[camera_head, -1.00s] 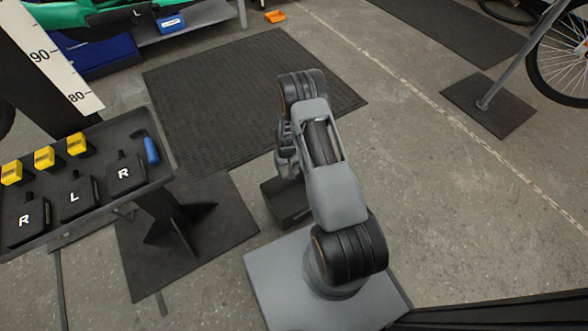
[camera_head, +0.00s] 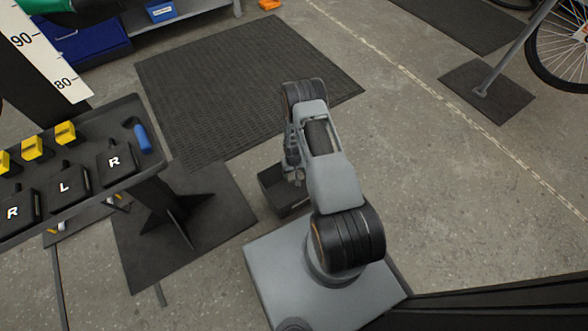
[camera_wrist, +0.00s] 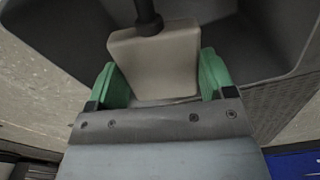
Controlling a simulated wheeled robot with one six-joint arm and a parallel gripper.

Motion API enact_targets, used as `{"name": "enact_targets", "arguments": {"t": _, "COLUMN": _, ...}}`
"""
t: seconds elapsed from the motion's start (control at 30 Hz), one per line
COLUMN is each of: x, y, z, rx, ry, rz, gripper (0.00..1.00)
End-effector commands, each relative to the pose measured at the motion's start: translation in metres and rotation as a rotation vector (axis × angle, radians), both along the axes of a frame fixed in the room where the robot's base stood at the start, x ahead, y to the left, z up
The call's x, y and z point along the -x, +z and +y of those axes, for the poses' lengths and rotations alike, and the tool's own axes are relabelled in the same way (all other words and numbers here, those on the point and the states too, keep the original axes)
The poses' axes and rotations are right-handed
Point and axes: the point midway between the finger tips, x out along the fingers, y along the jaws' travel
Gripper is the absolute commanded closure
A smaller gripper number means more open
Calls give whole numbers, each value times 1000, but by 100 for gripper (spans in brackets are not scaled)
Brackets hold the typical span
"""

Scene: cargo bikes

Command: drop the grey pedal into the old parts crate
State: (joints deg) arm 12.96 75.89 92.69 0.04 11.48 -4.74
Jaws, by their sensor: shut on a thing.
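The grey pedal (camera_wrist: 152,62) is a pale grey block with a dark spindle, seen in the wrist view. My gripper (camera_wrist: 160,82) is shut on it, with a green fingertip on each side. A dark open box (camera_head: 270,186), which looks like the old parts crate, sits low by my base in the head view. My gripper is over or in front of it, and my arm hides part of it. Dark crate-like walls (camera_wrist: 262,38) surround the pedal in the wrist view. I cannot tell how deep the pedal is.
At left, a tray (camera_head: 148,183) on a stand holds black pedals marked R and L (camera_head: 66,187), yellow blocks (camera_head: 33,147) and a blue-handled tool (camera_head: 142,138). A ribbed mat (camera_head: 240,80) lies beyond the crate. Open concrete floor is to the right.

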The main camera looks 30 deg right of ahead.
Motion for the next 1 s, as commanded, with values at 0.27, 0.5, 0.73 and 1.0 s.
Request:
{"name": "enact_targets", "arguments": {"t": 0.27, "x": -1, "y": -2, "z": 0, "rx": 0, "ry": 0, "rz": -2, "gripper": 57}}
{"name": "enact_targets", "arguments": {"t": 0.5, "x": -1, "y": -2, "z": 0, "rx": 0, "ry": 0, "rz": -1, "gripper": 3}}
{"name": "enact_targets", "arguments": {"t": 0.73, "x": 0, "y": -2, "z": 0, "rx": 0, "ry": 0, "rz": 0, "gripper": 0}}
{"name": "enact_targets", "arguments": {"t": 1.0, "x": -1, "y": 29, "z": 0, "rx": 0, "ry": 0, "rz": -3, "gripper": 0}}
